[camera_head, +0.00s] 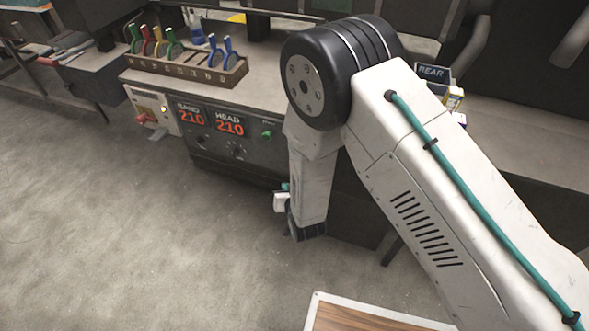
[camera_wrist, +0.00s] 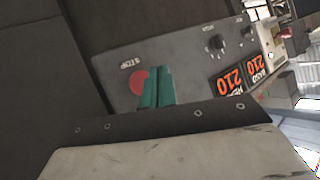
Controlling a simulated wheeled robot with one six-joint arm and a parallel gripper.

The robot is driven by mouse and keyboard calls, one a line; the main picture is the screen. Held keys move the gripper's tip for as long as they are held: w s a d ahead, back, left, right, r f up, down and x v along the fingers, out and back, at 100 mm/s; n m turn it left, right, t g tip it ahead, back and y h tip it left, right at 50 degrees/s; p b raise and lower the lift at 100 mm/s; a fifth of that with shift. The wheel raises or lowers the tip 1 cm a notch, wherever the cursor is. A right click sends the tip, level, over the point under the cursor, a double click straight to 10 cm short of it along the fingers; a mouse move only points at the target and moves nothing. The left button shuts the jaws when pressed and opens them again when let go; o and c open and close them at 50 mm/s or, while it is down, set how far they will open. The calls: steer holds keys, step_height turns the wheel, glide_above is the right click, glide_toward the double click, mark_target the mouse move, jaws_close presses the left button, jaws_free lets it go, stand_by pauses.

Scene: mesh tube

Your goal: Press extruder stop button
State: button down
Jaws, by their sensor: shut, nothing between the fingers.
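The round red stop button (camera_wrist: 138,82) shows in the wrist view on the dark grey control panel (camera_wrist: 185,65), with the word STOP beside it. My gripper (camera_wrist: 157,87) has its teal fingers together in front of the panel. The fingers overlap the button's right part in that view. I cannot tell whether they touch it. In the head view my own arm covers the stop button and most of my gripper. The panel (camera_head: 203,145) shows there to the left of the arm.
Two orange 210 displays (camera_head: 230,124) and a green button (camera_head: 267,134) are on the panel. A white box with a red switch (camera_head: 146,117) is at its left. A tool rack (camera_head: 186,68) stands on top. A wood-topped surface (camera_head: 360,318) is at the bottom. The floor at left is clear.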

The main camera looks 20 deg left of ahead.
steer(key=shift+w+d, duration=0.2)
steer(key=shift+w, duration=2.15)
steer(key=shift+w, duration=0.15)
steer(key=shift+w, duration=0.25)
steer(key=shift+w+d, duration=0.1)
steer(key=shift+w, duration=0.75)
stand_by(0.9)
stand_by(0.3)
steer(key=shift+s, duration=1.2)
steer(key=shift+s, duration=0.1)
steer(key=shift+s+a, duration=0.15)
steer(key=shift+s, duration=1.1)
steer(key=shift+s+a, duration=0.15)
steer(key=shift+s, duration=1.05)
